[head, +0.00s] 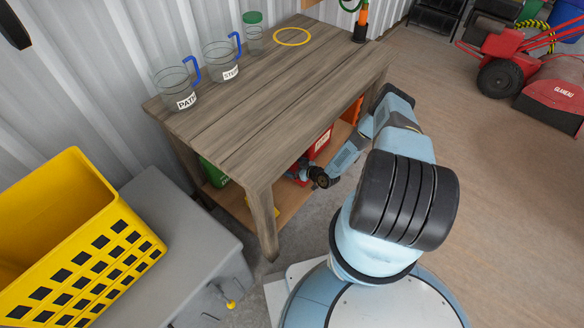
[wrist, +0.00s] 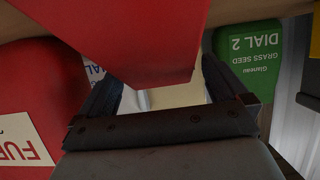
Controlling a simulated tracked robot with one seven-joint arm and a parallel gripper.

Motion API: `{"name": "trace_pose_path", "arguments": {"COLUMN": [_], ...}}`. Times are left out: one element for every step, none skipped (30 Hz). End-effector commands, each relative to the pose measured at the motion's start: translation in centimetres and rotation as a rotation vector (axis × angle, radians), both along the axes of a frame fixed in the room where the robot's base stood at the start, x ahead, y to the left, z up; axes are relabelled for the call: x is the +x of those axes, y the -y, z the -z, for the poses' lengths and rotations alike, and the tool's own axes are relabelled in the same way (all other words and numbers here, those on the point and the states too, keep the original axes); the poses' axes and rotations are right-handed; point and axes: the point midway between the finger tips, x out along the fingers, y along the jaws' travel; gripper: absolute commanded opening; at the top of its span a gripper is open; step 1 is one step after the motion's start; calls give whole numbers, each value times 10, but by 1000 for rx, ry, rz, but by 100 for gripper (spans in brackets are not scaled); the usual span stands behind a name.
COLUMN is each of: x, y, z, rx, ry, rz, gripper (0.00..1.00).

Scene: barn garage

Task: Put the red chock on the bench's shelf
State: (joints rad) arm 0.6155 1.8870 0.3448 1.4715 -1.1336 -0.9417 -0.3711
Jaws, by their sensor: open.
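The wooden bench (head: 270,90) has a lower shelf (head: 282,205) that is partly hidden by its top and my arm. My gripper (head: 318,178) reaches in under the bench top from the right, just over the shelf. In the wrist view my gripper (wrist: 165,105) has its two fingers apart. A large red wedge shape, which looks like the red chock (wrist: 140,35), lies close in front of the fingers with its narrow end between them. I cannot tell if the fingers touch it. The brown shelf board shows along the top edge of the wrist view, which looks upside down.
A red fuel can (wrist: 35,95) is close on the left in the wrist view, and a green grass seed box (wrist: 250,55) on the right. Labelled jugs (head: 176,88) stand on the bench top. A yellow crate (head: 75,240) sits on a grey box (head: 190,235).

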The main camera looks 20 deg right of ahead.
Motion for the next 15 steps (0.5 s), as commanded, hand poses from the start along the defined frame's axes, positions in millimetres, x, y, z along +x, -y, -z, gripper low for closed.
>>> {"name": "trace_pose_path", "arguments": {"x": [-5,-8,-13,-18,-22,-28,-33,-37,-43,-47,-52,-57,-60,-63,-68], "y": [5,7,12,15,18,22,25,29,33,36,39,42,45,48,51], "z": [-3,-5,-8,-10,-12,-15,-17,-20,-23,-25,-27,-29,-31,-33,-35], "rx": [0,-1,-2,-3,-1,-1,-1,-2,0,0,-1,-1,-1,-1,-1], "ry": [0,-1,-1,-1,-1,-1,-2,-1,-1,-1,-2,-1,0,0,-1], "rz": [1,1,2,1,1,1,1,2,2,2,2,1,2,2,1], "gripper": [100,100,100,100,100,100,100,100,100,100,100,100,100,100,100]}}
